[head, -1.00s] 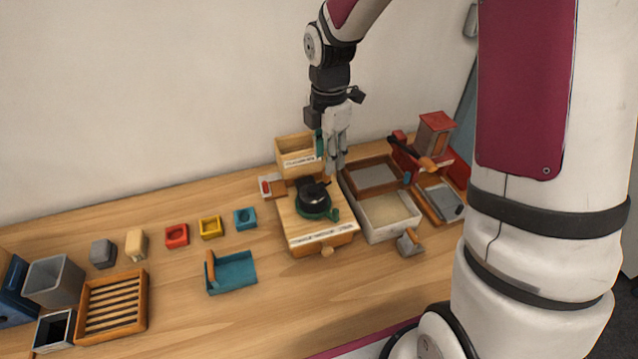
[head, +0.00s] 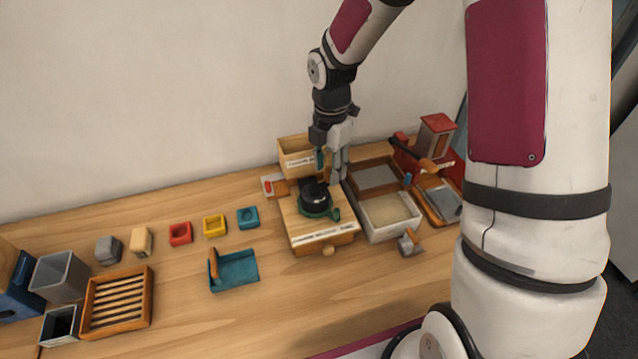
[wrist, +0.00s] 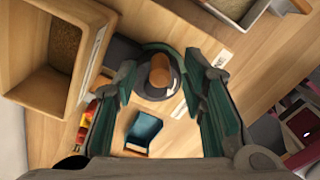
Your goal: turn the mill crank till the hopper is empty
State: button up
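The mill (head: 322,228) is a wooden box with a pale label, a black top in a green ring and a small knob in front. In the wrist view, a brown round knob (wrist: 160,70) on a dark arm, seemingly the crank handle, shows between my fingers. My gripper (head: 340,178) is open over the mill's back right side; its green-padded fingers (wrist: 160,82) are on either side of the knob, contact unclear. Behind the mill stands an open wooden box (head: 298,160) with a label; the wrist view shows brown grainy stuff in it (wrist: 65,45). I cannot tell whether it is the hopper.
Right of the mill are a tray with pale contents (head: 364,222), a wooden-framed tray (head: 352,180) and a red device (head: 436,126). Small coloured blocks and a slatted rack (head: 89,322) are further left.

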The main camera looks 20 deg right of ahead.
jog(key=shift+f, duration=0.1)
jog(key=shift+f, duration=0.9)
grip_shut()
